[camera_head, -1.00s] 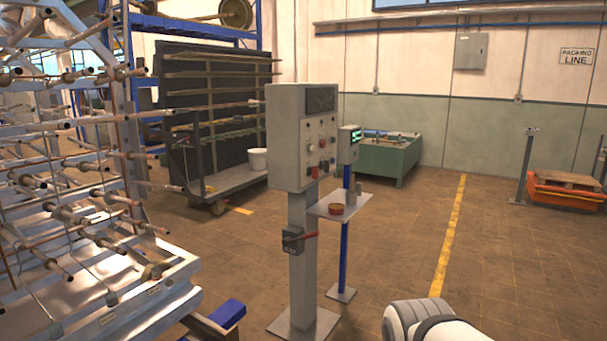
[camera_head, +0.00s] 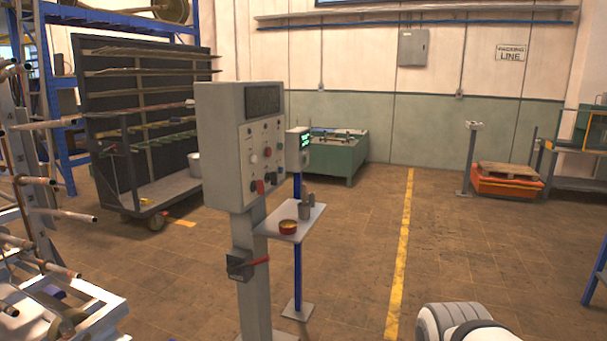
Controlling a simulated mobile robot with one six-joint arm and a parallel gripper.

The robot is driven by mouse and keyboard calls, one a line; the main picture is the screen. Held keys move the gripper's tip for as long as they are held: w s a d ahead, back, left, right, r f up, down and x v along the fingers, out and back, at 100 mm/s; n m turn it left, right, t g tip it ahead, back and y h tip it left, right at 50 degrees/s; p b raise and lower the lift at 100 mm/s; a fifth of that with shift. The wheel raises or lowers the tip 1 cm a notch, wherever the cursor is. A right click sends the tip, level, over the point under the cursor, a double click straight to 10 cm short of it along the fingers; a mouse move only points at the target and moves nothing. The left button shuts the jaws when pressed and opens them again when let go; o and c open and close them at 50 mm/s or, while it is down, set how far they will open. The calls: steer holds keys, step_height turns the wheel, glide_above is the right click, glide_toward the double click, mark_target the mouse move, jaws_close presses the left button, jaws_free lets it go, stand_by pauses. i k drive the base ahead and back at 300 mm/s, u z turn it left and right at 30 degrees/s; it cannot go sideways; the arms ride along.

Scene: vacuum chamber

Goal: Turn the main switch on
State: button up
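A grey control cabinet (camera_head: 222,150) stands on a post left of the middle. Its front panel has a dark display, several knobs and buttons, and a red switch (camera_head: 257,187) low on the panel. A dark box with a red lever (camera_head: 256,261) is fixed to the post below; the lever points to the right, about level. I cannot tell from labels which one is the main switch. My gripper is not in view; only a white rounded part of my arm shows at the bottom right, apart from the cabinet.
A small shelf (camera_head: 310,220) with a red-and-yellow round container (camera_head: 288,227) and grey cylinders juts out beside the post. A second post (camera_head: 298,265) carries a small screen unit (camera_head: 298,149). A metal rack (camera_head: 50,300) stands at left.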

mark_target(259, 186)
steer(key=z, duration=0.3)
steer(key=i, duration=1.5)
steer(key=u, duration=0.55)
steer(key=i, duration=0.4)
steer(key=u, duration=0.35)
steer(key=k, duration=0.7)
steer(key=u, duration=0.2)
steer(key=i, duration=0.75)
steer(key=z, duration=0.15)
